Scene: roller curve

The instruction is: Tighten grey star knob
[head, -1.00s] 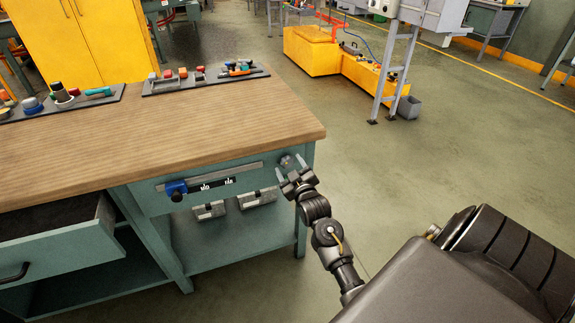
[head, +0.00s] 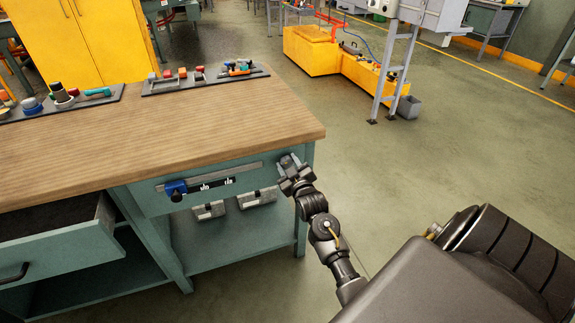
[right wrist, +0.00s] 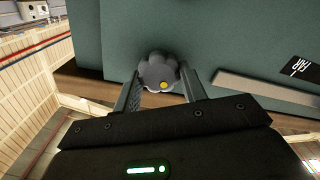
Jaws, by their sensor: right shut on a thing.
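In the head view my right gripper (head: 291,163) is at the right end of the bench front and hides most of the knob. My left gripper is not in view.
A metal rail with a blue clamp (head: 176,190) runs along the bench front (head: 150,203), left of my gripper. Two grey blocks (head: 256,199) hang below. An open drawer (head: 60,245) juts out at left. The floor (head: 400,170) at right is clear.

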